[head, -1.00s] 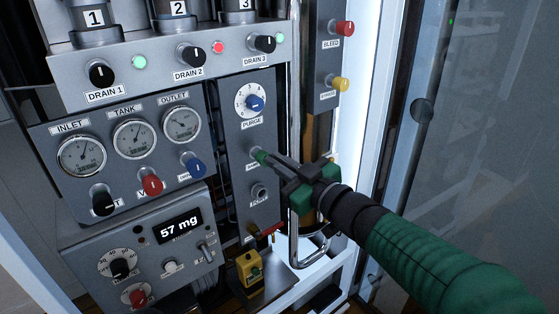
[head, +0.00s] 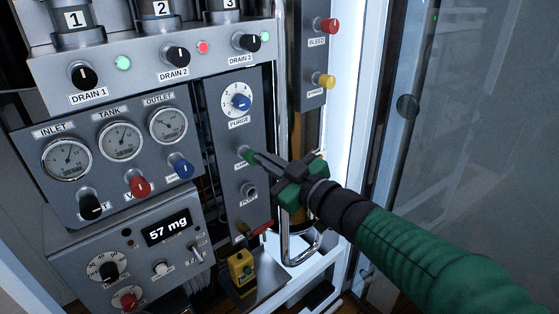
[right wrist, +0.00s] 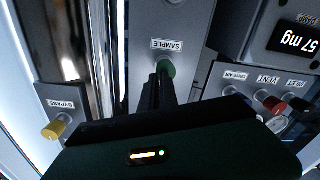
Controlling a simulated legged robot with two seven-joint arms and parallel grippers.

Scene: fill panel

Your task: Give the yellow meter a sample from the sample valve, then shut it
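In the head view the knob (head: 248,154) sits on the narrow grey panel below the PURGE dial. My right gripper (head: 254,158) reaches it from the right. Its dark fingers (right wrist: 157,88) are close together at the knob and appear shut on it; they partly cover it. The yellow meter (head: 242,267) is a small box standing on a grey shelf, below the panel and apart from the gripper. My left gripper is not in view.
A display (head: 168,227) reads 57 mg. A red-handled fitting (head: 260,228) is just above the yellow meter. A metal rail (head: 290,245) stands right of the panel. Gauges and coloured knobs fill the left; a yellow BYPASS knob (head: 327,82) is upper right. A glass door (head: 480,120) bounds the right.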

